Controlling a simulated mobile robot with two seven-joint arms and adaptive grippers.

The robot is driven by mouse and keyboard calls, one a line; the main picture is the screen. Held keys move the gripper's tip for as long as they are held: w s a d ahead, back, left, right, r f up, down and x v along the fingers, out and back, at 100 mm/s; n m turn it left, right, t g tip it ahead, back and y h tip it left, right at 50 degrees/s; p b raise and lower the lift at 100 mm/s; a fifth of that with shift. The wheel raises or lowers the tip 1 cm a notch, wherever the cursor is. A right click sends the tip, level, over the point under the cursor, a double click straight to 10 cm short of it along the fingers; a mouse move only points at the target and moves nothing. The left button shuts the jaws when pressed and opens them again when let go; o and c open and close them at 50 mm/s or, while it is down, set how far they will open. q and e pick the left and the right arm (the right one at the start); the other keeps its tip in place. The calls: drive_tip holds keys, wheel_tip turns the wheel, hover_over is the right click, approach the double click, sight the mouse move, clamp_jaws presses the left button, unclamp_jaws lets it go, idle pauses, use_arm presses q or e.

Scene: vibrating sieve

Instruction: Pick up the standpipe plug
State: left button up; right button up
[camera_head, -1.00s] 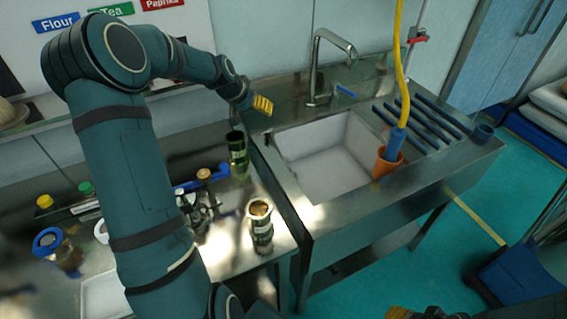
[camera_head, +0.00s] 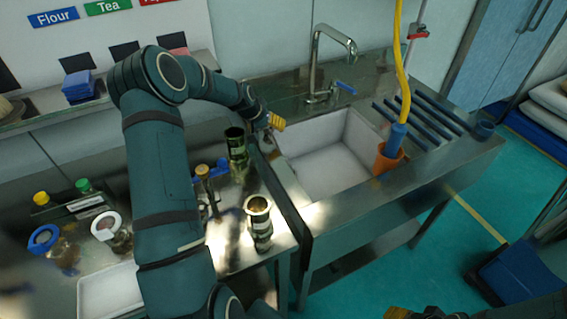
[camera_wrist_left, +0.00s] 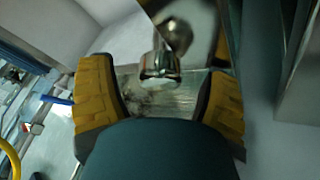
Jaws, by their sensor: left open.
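My left gripper (camera_head: 277,122) is over the worktop at the left rim of the sink. The left wrist view shows its two yellow fingers (camera_wrist_left: 160,100) apart. A shiny metal piece with a rounded end (camera_wrist_left: 160,65) shows in the gap between them; it looks like the standpipe plug, but I cannot be sure. The fingers do not visibly touch it. In the head view I cannot make this piece out beside the gripper. Only a yellow part of my right gripper (camera_head: 400,313) shows at the bottom edge, so its jaws cannot be judged.
The sink (camera_head: 325,160) has a tall tap (camera_head: 316,65) behind it. An orange cup (camera_head: 384,162) with a blue nozzle and yellow hose (camera_head: 399,60) stands at its right.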

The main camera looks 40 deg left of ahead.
use_arm(q)
clamp_jaws()
drive_tip(key=shift+r, duration=0.1)
wheel_tip(320, 180, up, 18)
drive_tip(key=p, duration=0.2)
idle(0.5)
